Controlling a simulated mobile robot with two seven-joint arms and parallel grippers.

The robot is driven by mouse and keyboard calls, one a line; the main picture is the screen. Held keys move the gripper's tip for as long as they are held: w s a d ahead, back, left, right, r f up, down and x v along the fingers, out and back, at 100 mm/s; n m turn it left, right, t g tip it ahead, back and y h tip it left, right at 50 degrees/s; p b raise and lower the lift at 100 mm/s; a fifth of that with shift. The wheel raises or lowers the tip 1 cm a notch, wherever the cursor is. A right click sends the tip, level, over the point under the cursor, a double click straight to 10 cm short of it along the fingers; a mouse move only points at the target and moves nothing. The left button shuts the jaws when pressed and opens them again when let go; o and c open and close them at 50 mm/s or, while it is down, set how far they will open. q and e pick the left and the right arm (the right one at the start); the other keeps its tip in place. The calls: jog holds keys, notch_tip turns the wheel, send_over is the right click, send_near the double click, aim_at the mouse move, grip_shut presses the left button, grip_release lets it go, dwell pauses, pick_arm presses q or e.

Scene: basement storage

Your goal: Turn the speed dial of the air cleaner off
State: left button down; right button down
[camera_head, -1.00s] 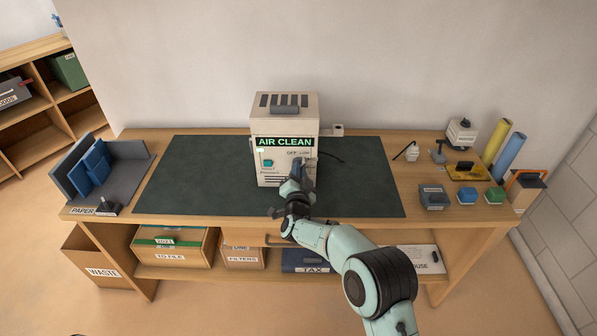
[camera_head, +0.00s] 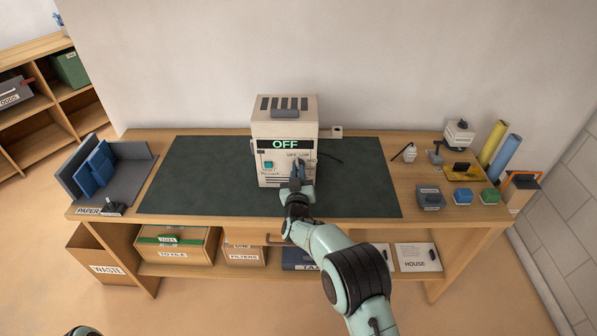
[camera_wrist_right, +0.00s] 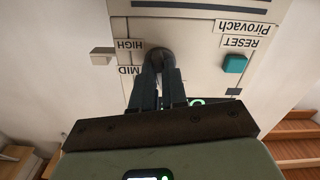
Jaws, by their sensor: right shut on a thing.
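The air cleaner (camera_head: 284,108) is a cream box standing on the dark mat. Its display (camera_head: 285,144) reads OFF in green letters. A teal reset button (camera_head: 268,164) sits on the front at the left. My right gripper (camera_head: 298,170) is at the right part of the front panel. In the right wrist view my right gripper (camera_wrist_right: 160,72) is shut on the dark round speed dial (camera_wrist_right: 159,57), between its two fingers. The labels HIGH and MID show upside down beside the dial.
The dark mat (camera_head: 200,180) is mostly bare on the wooden desk (camera_head: 370,216). Blue folders (camera_head: 98,166) stand at the left. Several small boxes, including a blue one (camera_head: 462,197), and rolls (camera_head: 509,156) stand at the right.

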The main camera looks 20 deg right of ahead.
jog(key=shift+n+p, duration=0.5)
jog(key=shift+n, duration=1.1)
jog(key=c, duration=1.2)
grip_release()
jog(key=shift+o, duration=0.2)
jog(key=shift+s, duration=0.1)
jog(key=v, duration=1.3)
jog(key=shift+s, duration=0.15)
jog(key=shift+a, duration=0.1)
